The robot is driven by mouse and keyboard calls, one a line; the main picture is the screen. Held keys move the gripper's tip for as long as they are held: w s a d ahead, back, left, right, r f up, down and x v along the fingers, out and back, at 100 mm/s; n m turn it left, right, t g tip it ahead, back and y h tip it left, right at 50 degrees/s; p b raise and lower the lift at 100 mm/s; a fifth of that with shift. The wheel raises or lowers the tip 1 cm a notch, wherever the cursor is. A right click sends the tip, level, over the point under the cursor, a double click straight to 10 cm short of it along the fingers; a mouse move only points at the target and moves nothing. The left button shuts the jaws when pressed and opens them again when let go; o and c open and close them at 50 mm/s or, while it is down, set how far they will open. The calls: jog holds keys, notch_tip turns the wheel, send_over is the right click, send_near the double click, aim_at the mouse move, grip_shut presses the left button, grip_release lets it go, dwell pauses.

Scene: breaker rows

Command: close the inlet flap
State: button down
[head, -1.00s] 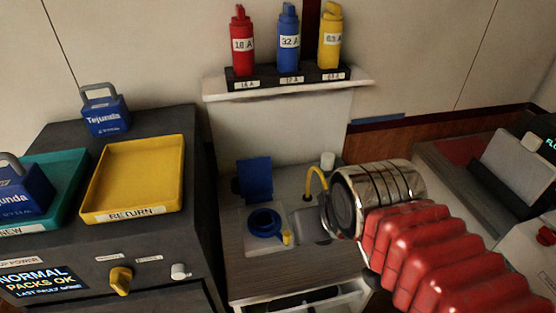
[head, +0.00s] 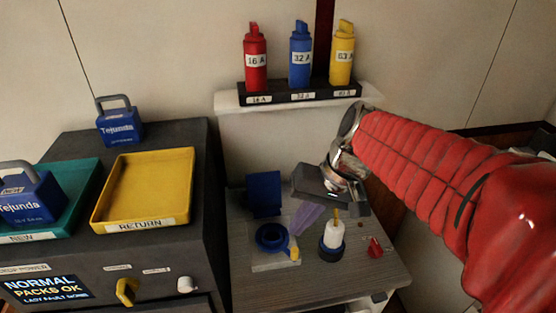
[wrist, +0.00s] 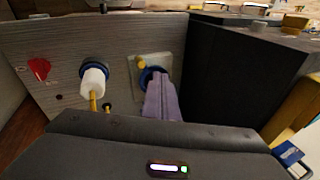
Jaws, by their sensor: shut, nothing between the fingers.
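The inlet flap (head: 264,193) is a blue square plate standing upright behind the round blue inlet ring (head: 271,237) on the counter. The ring sits on a pale plate, with a small yellow piece at its front right. My gripper (head: 296,231) has purple fingers, shut together and empty. They point down, just right of the ring in the head view, apart from the flap. In the wrist view, my gripper (wrist: 158,78) partly covers the blue ring (wrist: 144,76). The flap cannot be made out in the wrist view.
A white plug in a blue collar (head: 333,235) and a red piece (head: 375,247) stand right of the ring. A dark cabinet with a yellow return tray (head: 187,166) rises at left.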

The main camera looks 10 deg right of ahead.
jog(key=w+d+f+m+y, duration=0.25)
jog(key=w+y, duration=0.45)
jog(key=w, duration=0.8)
jog(key=w+d+f+m+t+y, duration=0.1)
jog(key=w+d+f+t+y, duration=0.1)
jog(key=w+d, duration=0.3)
jog(key=w+d+f+m+t+y, duration=0.1)
jog(key=w+d+f+y, duration=0.2)
jog(key=w+d+f, duration=0.1)
jog(key=shift+w+d+f+t, duration=0.35)
jog(key=shift+w+d, duration=0.25)
jog(key=shift+w, duration=0.2)
jog(key=shift+a, duration=0.1)
jog(key=a, duration=0.9)
jog(key=shift+s+a+r, duration=0.15)
jog(key=shift+s, duration=0.2)
jog(key=shift+s, duration=0.1)
